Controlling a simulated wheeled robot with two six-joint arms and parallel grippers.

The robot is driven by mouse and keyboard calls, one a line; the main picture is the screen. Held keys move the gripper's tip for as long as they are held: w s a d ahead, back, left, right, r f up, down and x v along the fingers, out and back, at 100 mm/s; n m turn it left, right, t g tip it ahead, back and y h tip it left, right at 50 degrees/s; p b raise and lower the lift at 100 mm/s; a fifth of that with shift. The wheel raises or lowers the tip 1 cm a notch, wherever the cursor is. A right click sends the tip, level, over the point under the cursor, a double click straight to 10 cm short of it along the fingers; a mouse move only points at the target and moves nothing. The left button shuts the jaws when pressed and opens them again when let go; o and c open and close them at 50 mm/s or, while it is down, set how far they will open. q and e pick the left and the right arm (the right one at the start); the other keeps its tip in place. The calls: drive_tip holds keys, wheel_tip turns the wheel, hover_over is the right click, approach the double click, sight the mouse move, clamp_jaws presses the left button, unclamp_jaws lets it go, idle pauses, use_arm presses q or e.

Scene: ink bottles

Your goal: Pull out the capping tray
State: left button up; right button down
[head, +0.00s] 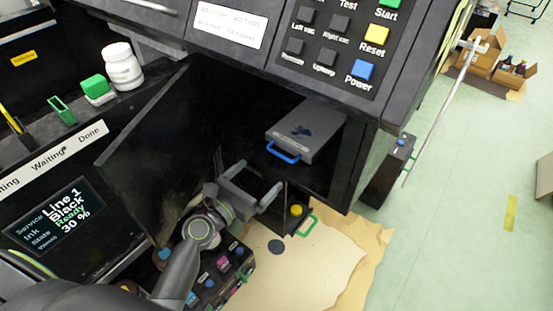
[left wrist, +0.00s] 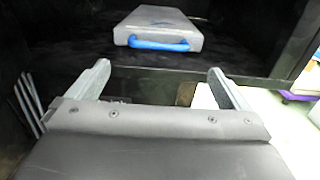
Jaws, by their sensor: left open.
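The capping tray (head: 308,131) is a flat grey slab with a blue handle (head: 283,152) on its front edge. It lies inside the dark open compartment of the machine. It also shows in the left wrist view (left wrist: 163,22), with its blue handle (left wrist: 158,43) facing me. My left gripper (head: 255,184) is open and empty, in front of and below the handle, apart from it. Its two fingers (left wrist: 158,78) also show in the left wrist view, spread wider than the handle. My right gripper is not in view.
The compartment's dark door (head: 140,125) stands open on the left. The button panel (head: 340,40) hangs above the opening. Below are ink bottles in a dark crate (head: 235,285) and a black container with a yellow cap (head: 296,210). A white bottle (head: 122,68) stands on the left ledge.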

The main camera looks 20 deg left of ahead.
sight(279, 157)
use_arm(q)
drive_tip(key=x, duration=0.7)
drive_tip(key=shift+w+d+f, duration=0.1)
drive_tip(key=shift+w, duration=0.2)
drive_tip(key=shift+w+d, duration=0.25)
drive_tip(key=shift+w, duration=0.35)
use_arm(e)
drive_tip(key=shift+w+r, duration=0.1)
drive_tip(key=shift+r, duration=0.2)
use_arm(q)
drive_tip(key=shift+c, duration=0.3)
drive_tip(key=c, duration=1)
drive_tip(key=shift+s+a, duration=0.15)
drive_tip(key=shift+s, duration=0.15)
drive_tip(key=shift+c, duration=0.2)
drive_tip(key=v, duration=0.9)
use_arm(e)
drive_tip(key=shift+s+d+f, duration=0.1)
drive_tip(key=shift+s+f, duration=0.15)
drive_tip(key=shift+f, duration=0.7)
